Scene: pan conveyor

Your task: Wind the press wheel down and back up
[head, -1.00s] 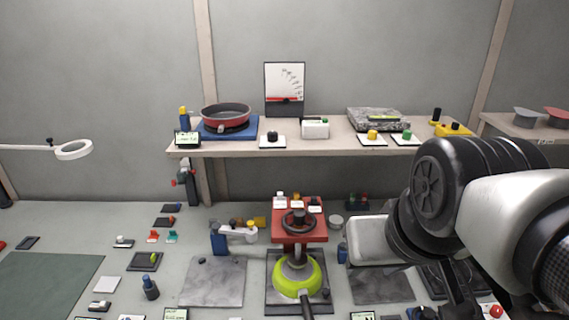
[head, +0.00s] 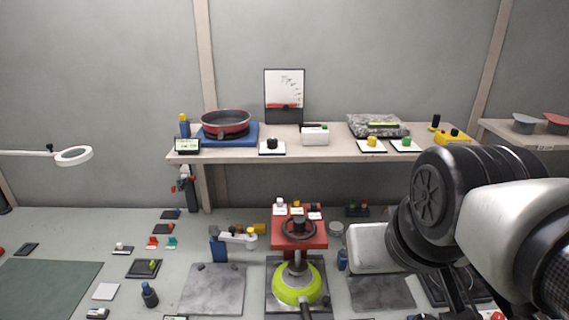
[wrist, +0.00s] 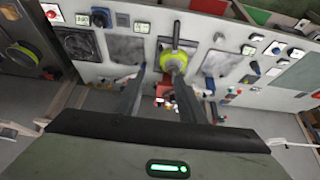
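The dark press wheel (head: 287,229) lies flat on top of the red press (head: 318,241) at the middle of the bench. A lime-green pan (head: 285,287) sits just in front of the press on a dark square base, its handle toward me. In the wrist view, part of the red press (wrist: 164,91) shows between the fingers; I cannot make out the wheel there. My gripper (wrist: 158,72) is open, its two dark fingers apart with nothing held. It appears clear of the wheel. In the head view my arm fills the right side, and the fingertips are not clear.
A shelf (head: 235,156) behind the press holds a red pan (head: 225,122) and several small devices. A white box (head: 371,246) stands right of the press, near my arm. A white lever device (head: 237,236) stands to the left. Grey plates (head: 213,291) flank the green pan.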

